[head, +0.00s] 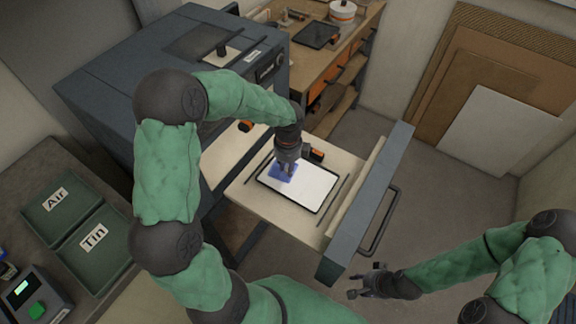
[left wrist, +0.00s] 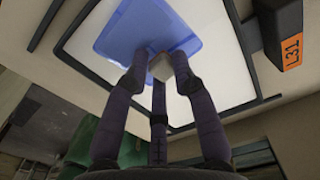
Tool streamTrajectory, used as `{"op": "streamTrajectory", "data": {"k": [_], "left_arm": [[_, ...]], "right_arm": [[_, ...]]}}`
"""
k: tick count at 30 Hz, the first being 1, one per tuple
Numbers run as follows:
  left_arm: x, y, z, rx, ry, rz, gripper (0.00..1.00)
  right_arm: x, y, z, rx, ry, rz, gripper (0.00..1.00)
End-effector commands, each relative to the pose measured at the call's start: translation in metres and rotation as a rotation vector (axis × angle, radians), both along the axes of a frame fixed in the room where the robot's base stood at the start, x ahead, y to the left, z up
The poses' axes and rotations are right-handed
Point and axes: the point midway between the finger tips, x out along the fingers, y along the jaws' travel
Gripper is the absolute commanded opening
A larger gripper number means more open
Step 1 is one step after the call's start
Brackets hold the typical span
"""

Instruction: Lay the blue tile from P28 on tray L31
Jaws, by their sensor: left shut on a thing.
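The blue tile (head: 279,175) is in my left gripper (head: 285,172), over the upper left part of the white, black-rimmed tray L31 (head: 316,188). In the left wrist view the fingers (left wrist: 160,72) are closed around a small pale block on the near edge of the blue tile (left wrist: 125,30). The tile lies within the black rim of the tray (left wrist: 232,75); I cannot tell whether it touches the tray's surface. The orange L31 label (left wrist: 291,50) stands beside the rim. My right gripper (head: 366,281) is empty, with its fingers spread, in front of the drawer.
The tray sits on a pale pulled-out drawer (head: 239,192) of the grey cabinet (head: 110,85); its front panel (head: 368,205) and handle rise at the right. Dark rods lie beside the tray. Boards lean at right.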

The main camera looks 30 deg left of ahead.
Motion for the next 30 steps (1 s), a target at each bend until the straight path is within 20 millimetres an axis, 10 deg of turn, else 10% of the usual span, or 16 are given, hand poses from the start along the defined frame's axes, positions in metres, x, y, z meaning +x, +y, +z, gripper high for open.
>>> {"op": "streamTrajectory", "data": {"k": [9, 10, 13, 30], "left_arm": [[0.000, 0.000, 0.000, 0.000, 0.000, 0.000, 0.00], [0.000, 0.000, 0.000, 0.000, 0.000, 0.000, 0.29], [0.000, 0.000, 0.000, 0.000, 0.000, 0.000, 0.54], [0.000, 0.000, 0.013, 0.000, 0.000, 0.000, 0.54]], "right_arm": [[0.000, 0.000, 0.000, 0.000, 0.000, 0.000, 0.40], [0.000, 0.000, 0.000, 0.000, 0.000, 0.000, 0.40], [0.000, 0.000, 0.000, 0.000, 0.000, 0.000, 0.40], [0.000, 0.000, 0.012, 0.000, 0.000, 0.000, 0.40]]}}
